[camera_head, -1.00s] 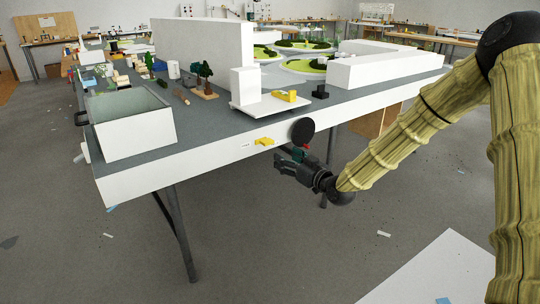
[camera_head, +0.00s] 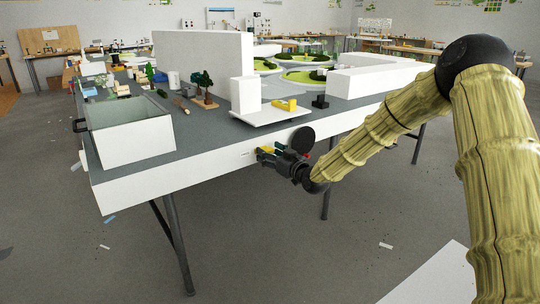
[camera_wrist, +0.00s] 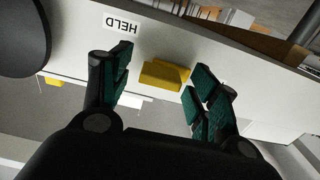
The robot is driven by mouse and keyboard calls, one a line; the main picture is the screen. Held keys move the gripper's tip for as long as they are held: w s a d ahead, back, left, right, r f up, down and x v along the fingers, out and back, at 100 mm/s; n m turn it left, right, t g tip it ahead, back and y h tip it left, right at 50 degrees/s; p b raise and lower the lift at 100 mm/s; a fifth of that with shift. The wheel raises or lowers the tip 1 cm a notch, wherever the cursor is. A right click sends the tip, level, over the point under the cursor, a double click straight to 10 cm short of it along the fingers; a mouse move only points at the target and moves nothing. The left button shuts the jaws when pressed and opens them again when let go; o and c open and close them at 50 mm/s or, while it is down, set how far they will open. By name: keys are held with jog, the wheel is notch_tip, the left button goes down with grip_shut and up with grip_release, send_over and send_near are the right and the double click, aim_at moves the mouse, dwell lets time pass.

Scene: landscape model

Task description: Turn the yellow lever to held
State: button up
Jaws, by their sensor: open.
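The yellow lever (camera_wrist: 165,75) sits on the white front panel of the table and shows between my two fingers in the wrist view. In the head view the yellow lever (camera_head: 265,151) is partly covered by my gripper (camera_head: 275,153). My gripper (camera_wrist: 160,68) is open, with one green-padded finger on each side of the lever. Visible gaps separate both fingers from it in the wrist view; I cannot tell the depth. A white label reading HELD (camera_wrist: 121,24), upside down in this view, is on the panel beside the lever.
A black disc (camera_head: 302,139) stands on the panel close right of my gripper. Above, a white stand with a yellow block (camera_head: 284,105) and a small black block (camera_head: 320,101) rest on the table. A white open box (camera_head: 130,140) is at the left.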

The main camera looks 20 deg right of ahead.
jog(key=shift+w+a, duration=0.1)
jog(key=shift+w, duration=0.05)
jog(key=c, duration=1)
